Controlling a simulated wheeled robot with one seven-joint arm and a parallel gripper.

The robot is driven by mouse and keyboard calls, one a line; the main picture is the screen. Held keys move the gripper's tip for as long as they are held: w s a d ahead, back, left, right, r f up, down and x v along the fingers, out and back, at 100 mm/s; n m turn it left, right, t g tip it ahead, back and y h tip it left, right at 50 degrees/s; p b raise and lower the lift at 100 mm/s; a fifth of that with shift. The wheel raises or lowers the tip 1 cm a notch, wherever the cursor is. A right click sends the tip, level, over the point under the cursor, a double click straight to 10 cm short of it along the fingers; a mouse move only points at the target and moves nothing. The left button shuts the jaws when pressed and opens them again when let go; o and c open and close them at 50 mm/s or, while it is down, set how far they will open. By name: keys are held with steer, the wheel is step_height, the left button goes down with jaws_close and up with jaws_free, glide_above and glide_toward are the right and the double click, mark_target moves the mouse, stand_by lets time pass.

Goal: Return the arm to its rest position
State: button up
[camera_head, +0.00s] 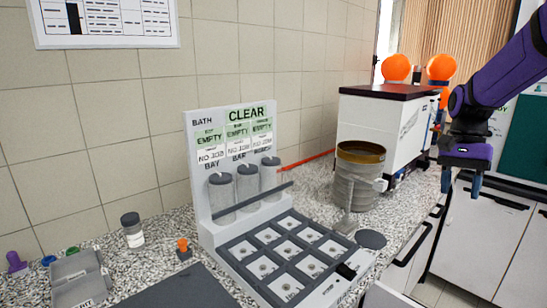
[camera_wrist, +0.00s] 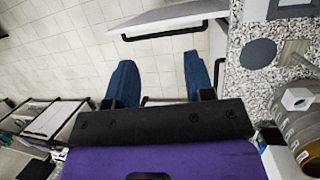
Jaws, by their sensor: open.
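My purple arm (camera_head: 512,70) reaches in from the upper right in the head view. My gripper (camera_head: 468,182) hangs at its end, pointing down, to the right of the counter and in front of the white cabinet doors. In the wrist view my gripper (camera_wrist: 160,82) shows two blue fingers spread wide apart. Nothing is between them, and the tiled floor lies below. The gripper touches nothing that I can see.
The speckled counter (camera_head: 317,190) carries a sieve stack (camera_head: 360,178), a grey tray rack (camera_head: 290,256) with several jars behind it, and a white box-shaped machine (camera_head: 375,128). A round dark disc (camera_head: 371,239) lies near the counter edge. Open floor (camera_wrist: 70,50) lies under the gripper.

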steer(key=s+a+r+n+t, duration=0.2)
steer(key=s+a+n+t, duration=0.1)
steer(key=s, duration=0.4)
steer(key=s+a+r+n+t+h, duration=0.1)
steer(key=s+a+r+n+t, duration=0.1)
steer(key=s, duration=0.5)
steer(key=s+a+r+n+t, duration=0.2)
steer(key=s+a+n+t, duration=0.2)
steer(key=s, duration=0.3)
steer(key=shift+s+a+n, duration=0.15)
steer(key=shift+a+n, duration=0.2)
steer(key=shift+n, duration=0.05)
steer(key=shift+s, duration=0.1)
steer(key=shift+c, duration=0.6)
